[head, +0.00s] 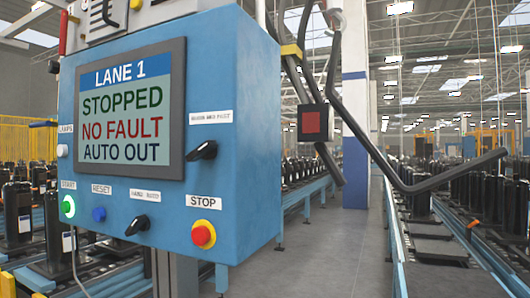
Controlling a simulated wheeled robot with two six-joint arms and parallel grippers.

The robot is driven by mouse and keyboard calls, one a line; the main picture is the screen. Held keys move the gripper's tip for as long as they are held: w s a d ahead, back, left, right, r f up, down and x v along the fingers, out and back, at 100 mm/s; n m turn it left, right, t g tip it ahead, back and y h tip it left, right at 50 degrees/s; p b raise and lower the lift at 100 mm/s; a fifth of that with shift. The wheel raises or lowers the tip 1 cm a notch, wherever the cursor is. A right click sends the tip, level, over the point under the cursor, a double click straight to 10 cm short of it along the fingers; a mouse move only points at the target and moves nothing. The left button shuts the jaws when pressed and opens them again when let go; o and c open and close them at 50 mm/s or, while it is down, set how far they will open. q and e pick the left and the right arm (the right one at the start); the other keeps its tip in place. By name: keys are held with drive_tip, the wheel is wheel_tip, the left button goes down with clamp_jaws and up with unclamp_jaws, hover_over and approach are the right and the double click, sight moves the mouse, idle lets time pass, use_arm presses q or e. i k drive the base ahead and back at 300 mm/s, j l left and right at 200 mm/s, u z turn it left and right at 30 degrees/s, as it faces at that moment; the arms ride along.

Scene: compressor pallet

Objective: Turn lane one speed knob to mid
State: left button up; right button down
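The blue lane 1 control box (240,60) fills the left half of the head view. Its screen (125,110) reads LANE 1, STOPPED, NO FAULT, AUTO OUT. A black rotary knob (203,150) sits right of the screen, under a small label (211,117) whose print is blurred; this seems to be the speed knob. It is turned on a slant, lower left to upper right; which end is its pointer is unclear. A second black knob (137,226) is below the screen under a label that seems to read HAND AUTO. Neither gripper is in view.
The box's lower row also holds a lit green START button (68,206), a blue RESET button (99,215) and a red STOP button (203,234) on yellow. Dark bent bars (420,185) hang at the right. Conveyors with black compressors flank a grey aisle (335,255).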

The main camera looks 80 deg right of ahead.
sight(208, 151)
drive_tip(key=z, duration=2.1)
drive_tip(key=k+l+z, duration=0.2)
